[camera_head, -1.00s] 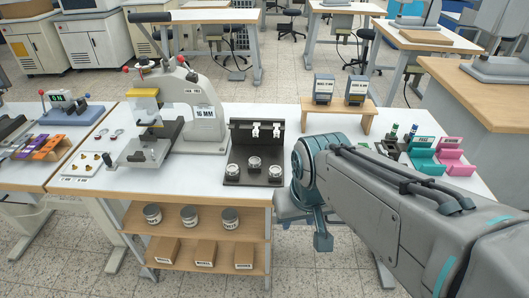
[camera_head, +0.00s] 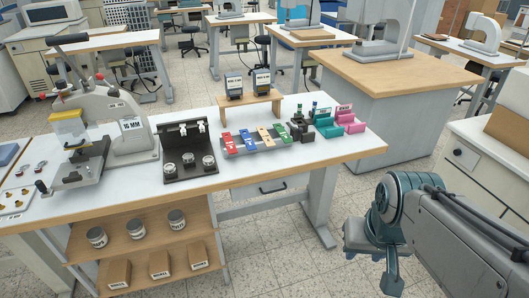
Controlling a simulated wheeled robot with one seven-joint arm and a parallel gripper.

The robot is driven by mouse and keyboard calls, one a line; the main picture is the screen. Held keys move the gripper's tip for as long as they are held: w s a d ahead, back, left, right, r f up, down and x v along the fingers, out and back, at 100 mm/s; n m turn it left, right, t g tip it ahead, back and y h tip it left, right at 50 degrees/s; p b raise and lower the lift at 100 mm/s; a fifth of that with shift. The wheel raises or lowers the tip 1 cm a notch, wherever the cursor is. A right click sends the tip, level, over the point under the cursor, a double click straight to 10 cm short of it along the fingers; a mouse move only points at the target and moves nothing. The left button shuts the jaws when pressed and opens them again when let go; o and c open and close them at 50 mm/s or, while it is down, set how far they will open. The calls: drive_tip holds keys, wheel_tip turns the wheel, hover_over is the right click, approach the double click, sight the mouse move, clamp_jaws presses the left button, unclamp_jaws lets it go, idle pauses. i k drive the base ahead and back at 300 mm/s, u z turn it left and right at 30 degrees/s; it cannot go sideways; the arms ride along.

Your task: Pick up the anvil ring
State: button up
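I cannot tell for sure which piece is the anvil ring. Several small round silver pieces with white labels (camera_head: 188,160) sit on the base of a black stand (camera_head: 172,176), and two small white pieces (camera_head: 183,129) are on its upright back. Small gold pieces (camera_head: 15,201) lie on a white sheet at the far left, and small red-and-silver rings (camera_head: 42,165) lie behind them. My gripper (camera_head: 376,262) hangs at the lower right, over the floor off the table's front edge, well away from all of these. Its fingers are too unclear to read.
A grey hand press (camera_head: 128,128) labelled 16 MM stands left of the black stand. Coloured holders (camera_head: 265,137) and a small wooden riser (camera_head: 236,106) stand to its right. Jars (camera_head: 135,228) and boxes fill the shelves below. Open floor lies right of the table.

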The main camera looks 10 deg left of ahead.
sight(207, 160)
drive_tip(key=k, duration=0.25)
drive_tip(key=z, duration=0.1)
drive_tip(key=i, duration=1.5)
drive_tip(key=u, duration=1.2)
drive_tip(key=i, duration=0.55)
drive_tip(key=u, duration=0.35)
